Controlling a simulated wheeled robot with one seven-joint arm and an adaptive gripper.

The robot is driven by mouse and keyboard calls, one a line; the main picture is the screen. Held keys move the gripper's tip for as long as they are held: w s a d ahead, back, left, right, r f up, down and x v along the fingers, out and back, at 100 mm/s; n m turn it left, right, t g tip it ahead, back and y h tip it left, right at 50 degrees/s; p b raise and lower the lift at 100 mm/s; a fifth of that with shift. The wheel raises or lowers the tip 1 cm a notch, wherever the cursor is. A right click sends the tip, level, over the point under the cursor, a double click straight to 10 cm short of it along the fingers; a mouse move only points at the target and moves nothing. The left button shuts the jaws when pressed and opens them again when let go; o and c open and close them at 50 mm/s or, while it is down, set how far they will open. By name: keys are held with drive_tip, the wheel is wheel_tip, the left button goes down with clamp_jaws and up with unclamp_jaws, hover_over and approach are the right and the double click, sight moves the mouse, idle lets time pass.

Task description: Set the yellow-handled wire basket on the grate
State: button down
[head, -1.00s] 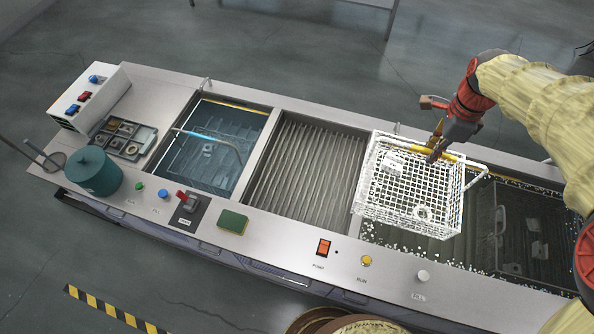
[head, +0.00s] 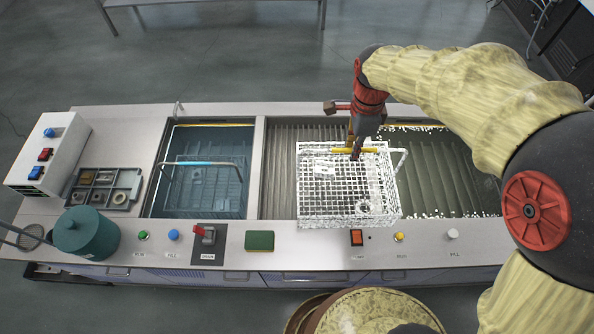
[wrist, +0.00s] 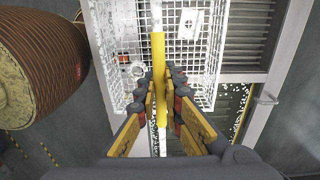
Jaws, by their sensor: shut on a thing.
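The white wire basket (head: 340,190) has a yellow handle bar (head: 340,150) and white side arms. My gripper (head: 356,154) is shut on the yellow bar, which also shows between its fingers in the wrist view (wrist: 158,60). The basket appears to hang above the bench, roughly level, over the right part of the ribbed grate (head: 279,185) and hiding much of it. Its height above the grate is hard to tell. Small parts lie inside the basket, including a pale plate (wrist: 190,22) and a ring (wrist: 136,69).
Left of the grate is a tank (head: 213,142) holding another basket with a blue-marked handle (head: 200,162). Right of it is a foamy tank (head: 450,175). A teal pot (head: 85,232), parts tray (head: 104,187) and green sponge (head: 259,240) sit on the bench.

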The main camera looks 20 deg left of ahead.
sight(317, 144)
drive_tip(key=shift+a, duration=0.5)
drive_tip(key=w+a+f, duration=0.9)
drive_tip(key=a+f, duration=0.1)
drive_tip(key=f, duration=0.3)
drive_tip(key=shift+a, duration=0.15)
drive_tip(key=c, duration=2.1)
unclamp_jaws()
drive_tip(key=shift+f, duration=0.1)
drive_tip(key=shift+o, duration=0.9)
